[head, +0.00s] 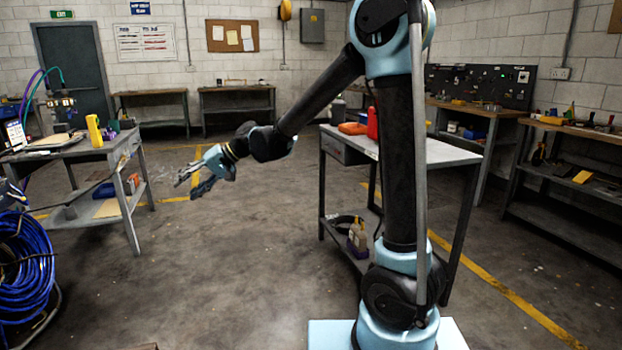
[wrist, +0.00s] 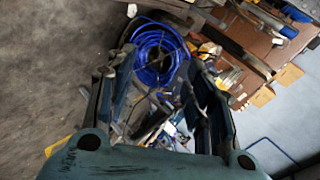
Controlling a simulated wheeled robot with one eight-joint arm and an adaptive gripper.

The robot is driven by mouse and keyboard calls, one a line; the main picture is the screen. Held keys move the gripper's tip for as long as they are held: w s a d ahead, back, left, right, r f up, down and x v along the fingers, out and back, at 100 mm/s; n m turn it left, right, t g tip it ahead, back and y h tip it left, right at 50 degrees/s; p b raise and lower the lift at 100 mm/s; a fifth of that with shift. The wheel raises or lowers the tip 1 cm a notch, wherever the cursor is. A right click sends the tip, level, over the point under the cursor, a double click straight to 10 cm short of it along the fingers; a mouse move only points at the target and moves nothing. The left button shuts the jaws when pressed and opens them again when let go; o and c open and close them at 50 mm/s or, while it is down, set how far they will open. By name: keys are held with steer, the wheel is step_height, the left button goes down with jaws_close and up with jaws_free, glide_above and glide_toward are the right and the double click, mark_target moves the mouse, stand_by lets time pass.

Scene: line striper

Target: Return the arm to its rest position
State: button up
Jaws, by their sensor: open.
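My arm reaches out to the left in the head view, bent at the elbow. My gripper (head: 190,180) hangs in the air over the open floor, between the left bench and the middle table. Its fingers are apart. In the wrist view my gripper (wrist: 165,90) shows two dark fingers spread to either side, with nothing held between them. A blue hose coil (wrist: 158,55) shows beyond the fingertips, at a distance.
A grey bench (head: 75,155) with tools and a yellow item stands at left, the blue hose coil (head: 25,262) in front of it. A table (head: 430,150) with a red bottle (head: 372,122) stands close behind my arm. The floor (head: 230,260) in the middle is clear.

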steer(key=s+d+f+m+t+h, duration=0.15)
steer(key=d+t+h, duration=0.25)
steer(key=d, duration=2.6)
steer(key=s+d+f+m+h, duration=0.1)
steer(key=s+d+f, duration=0.3)
steer(key=d, duration=0.5)
steer(key=s+d+f+m+h, duration=0.1)
steer(key=s+d+f+h, duration=0.2)
steer(key=s+d, duration=0.3)
steer(key=s+d+f+m+h, duration=0.2)
steer(key=s+d+f, duration=0.3)
steer(key=d, duration=0.6)
steer(key=shift+d+t+h, duration=0.3)
steer(key=shift+d+h, duration=0.1)
steer(key=shift+h, duration=0.1)
steer(key=shift+f, duration=0.1)
